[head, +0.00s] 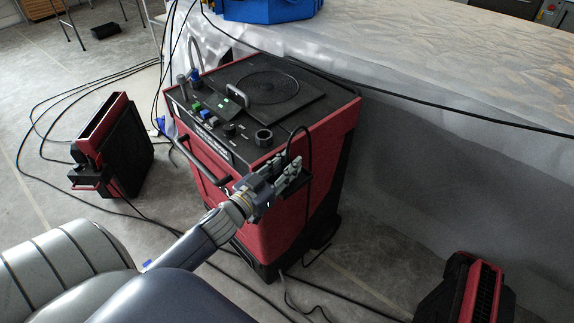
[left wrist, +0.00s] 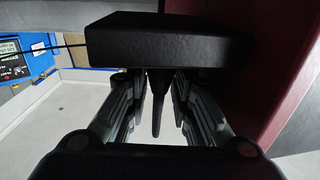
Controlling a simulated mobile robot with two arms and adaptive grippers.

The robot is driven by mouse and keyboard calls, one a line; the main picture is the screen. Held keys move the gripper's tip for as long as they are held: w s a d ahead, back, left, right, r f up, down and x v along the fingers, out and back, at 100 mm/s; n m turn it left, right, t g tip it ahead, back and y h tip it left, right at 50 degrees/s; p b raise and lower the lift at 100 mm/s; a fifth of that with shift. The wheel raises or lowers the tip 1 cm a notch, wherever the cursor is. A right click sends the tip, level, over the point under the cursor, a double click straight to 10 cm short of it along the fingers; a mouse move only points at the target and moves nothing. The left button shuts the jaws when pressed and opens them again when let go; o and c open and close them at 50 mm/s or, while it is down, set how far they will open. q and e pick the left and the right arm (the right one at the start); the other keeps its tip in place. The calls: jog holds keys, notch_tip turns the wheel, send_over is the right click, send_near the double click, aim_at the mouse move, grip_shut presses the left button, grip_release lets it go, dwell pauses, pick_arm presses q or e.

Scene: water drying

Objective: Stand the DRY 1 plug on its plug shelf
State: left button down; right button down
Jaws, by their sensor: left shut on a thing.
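The red and black drying machine (head: 262,115) stands in the middle of the head view. My left gripper (head: 288,177) is at its front right side, below the top panel. A dark tapered piece, seemingly the plug (left wrist: 157,105), sits between the fingers in the left wrist view, and the gripper is shut on it. A black block, seemingly the plug shelf (left wrist: 168,40), spans the view just beyond the fingertips and hides the far end of the plug. I cannot tell whether the plug touches it. A black cable (head: 308,145) loops above the gripper. My right gripper is not in view.
A red and black blower (head: 125,150) stands on the floor at left, another unit (head: 470,290) at lower right. Several black cables cross the floor (head: 50,170). A sheeted, raised surface (head: 440,100) lies behind the machine, with a blue case (head: 268,10) on it.

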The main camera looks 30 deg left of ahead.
pick_arm(q)
jog(key=c, duration=1.7)
grip_release()
jog(key=shift+f, duration=0.15)
jog(key=shift+o, duration=0.2)
jog(key=shift+r, duration=0.25)
jog(key=shift+s+f, duration=0.15)
jog(key=shift+s, duration=0.2)
jog(key=s+a, duration=0.1)
jog(key=s, duration=1)
jog(key=shift+s+b, duration=0.15)
jog(key=shift+b, duration=0.2)
